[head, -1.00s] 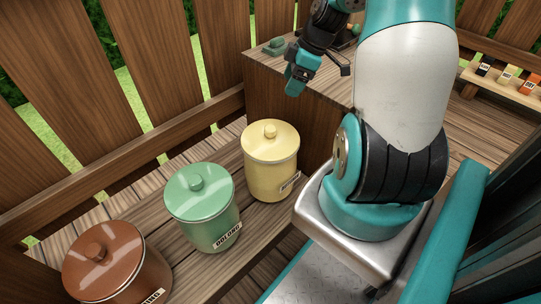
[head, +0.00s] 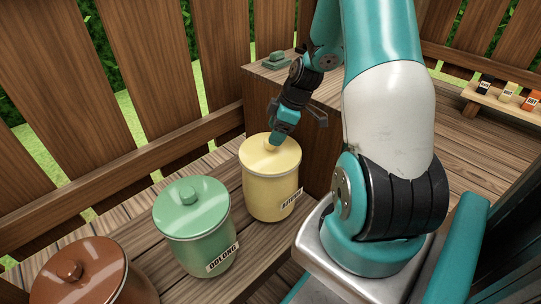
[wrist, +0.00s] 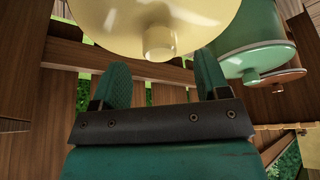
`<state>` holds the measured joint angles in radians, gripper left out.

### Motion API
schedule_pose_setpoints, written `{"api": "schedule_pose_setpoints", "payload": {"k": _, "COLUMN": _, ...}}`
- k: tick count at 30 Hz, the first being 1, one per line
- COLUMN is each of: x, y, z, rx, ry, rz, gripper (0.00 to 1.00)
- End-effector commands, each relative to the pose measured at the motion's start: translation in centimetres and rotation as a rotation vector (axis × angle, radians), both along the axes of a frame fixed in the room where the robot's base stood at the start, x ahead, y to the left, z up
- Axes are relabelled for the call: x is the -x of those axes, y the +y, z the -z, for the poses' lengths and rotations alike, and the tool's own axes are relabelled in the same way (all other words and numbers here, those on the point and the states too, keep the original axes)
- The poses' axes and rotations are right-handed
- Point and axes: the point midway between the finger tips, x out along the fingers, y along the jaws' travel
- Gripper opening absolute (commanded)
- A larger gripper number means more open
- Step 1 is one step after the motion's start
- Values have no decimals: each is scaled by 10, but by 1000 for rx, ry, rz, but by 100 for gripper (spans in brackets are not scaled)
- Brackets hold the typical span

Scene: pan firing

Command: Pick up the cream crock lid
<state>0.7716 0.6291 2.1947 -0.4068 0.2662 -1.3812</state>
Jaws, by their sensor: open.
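The cream crock lid (head: 262,156) sits on the cream crock (head: 270,196), with a round knob on top. My gripper (head: 277,142) is over the lid, its fingertips close to the knob and partly covering it. In the wrist view, the lid (wrist: 190,18) fills the top, and its knob (wrist: 159,42) lies just beyond the gap between the two fingers. My gripper (wrist: 160,62) is open there, with nothing between its teal fingers. Whether a fingertip touches the lid cannot be told.
A green crock (head: 204,248) labelled OOLONG and a brown crock (head: 90,280) stand to the left on the wooden bench (head: 165,268), both lidded. A wooden fence (head: 150,90) rises behind. A wooden counter (head: 318,108) stands just behind and right of the cream crock.

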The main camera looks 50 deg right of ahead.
Motion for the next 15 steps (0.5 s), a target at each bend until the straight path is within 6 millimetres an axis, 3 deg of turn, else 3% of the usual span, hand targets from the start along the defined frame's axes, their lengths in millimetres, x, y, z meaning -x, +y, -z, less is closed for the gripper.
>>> {"api": "schedule_pose_setpoints", "payload": {"k": 1, "x": -2, "y": 2, "z": 12, "rx": -1, "ry": 1, "rz": -2, "gripper": 69}}
{"api": "schedule_pose_setpoints", "payload": {"k": 6, "x": -11, "y": 9, "z": 36, "rx": 0, "ry": 0, "rz": -1, "gripper": 69}}
{"api": "schedule_pose_setpoints", "payload": {"k": 15, "x": -13, "y": 11, "z": 39, "rx": 0, "ry": 0, "rz": 0, "gripper": 66}}
